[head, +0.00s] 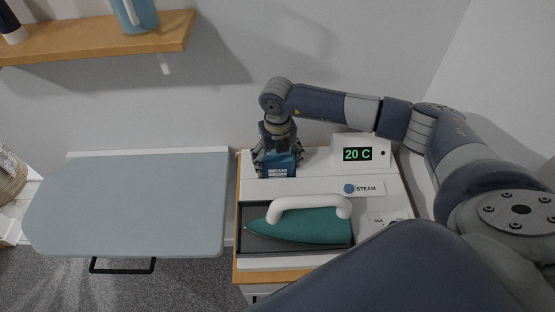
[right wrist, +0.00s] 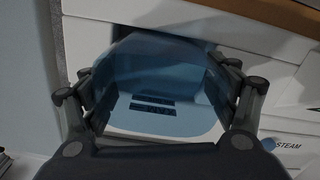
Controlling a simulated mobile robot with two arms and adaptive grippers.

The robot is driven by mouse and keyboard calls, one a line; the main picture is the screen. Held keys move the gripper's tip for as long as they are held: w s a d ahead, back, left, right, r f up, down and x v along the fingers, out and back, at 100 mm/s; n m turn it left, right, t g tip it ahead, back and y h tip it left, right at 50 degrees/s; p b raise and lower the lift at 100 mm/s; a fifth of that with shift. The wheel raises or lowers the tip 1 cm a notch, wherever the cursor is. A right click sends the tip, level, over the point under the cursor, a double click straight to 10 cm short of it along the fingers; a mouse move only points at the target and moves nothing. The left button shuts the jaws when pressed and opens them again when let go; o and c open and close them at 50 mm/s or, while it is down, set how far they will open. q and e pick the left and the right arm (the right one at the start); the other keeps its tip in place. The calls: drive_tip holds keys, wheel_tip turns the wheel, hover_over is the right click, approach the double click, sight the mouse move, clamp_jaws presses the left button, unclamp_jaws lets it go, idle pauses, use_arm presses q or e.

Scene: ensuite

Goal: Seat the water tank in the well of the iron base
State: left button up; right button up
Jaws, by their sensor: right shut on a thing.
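The water tank (head: 280,168) is a translucent blue box with a pale label, at the back left of the white iron base (head: 290,187). My right gripper (head: 277,158) comes down on it from above and is shut on it. In the right wrist view the tank (right wrist: 155,75) fills the space between the two fingers of the gripper (right wrist: 158,95). The tank and gripper cover the well, so I cannot tell whether the tank's bottom is inside it or above it. My left gripper is not in view.
A teal iron (head: 310,228) with a white handle lies in the base's dark front tray. A display (head: 357,154) reading 20 C stands back right, with a STEAM button (head: 349,188) before it. A grey ironing board (head: 130,200) is at left; a wooden shelf (head: 95,42) hangs above.

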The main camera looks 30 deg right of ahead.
drive_tip(key=shift+f, duration=0.15)
drive_tip(key=o, duration=1.4)
wheel_tip(320, 180, up, 12)
drive_tip(key=b, duration=0.4)
drive_tip(key=shift+r, duration=0.2)
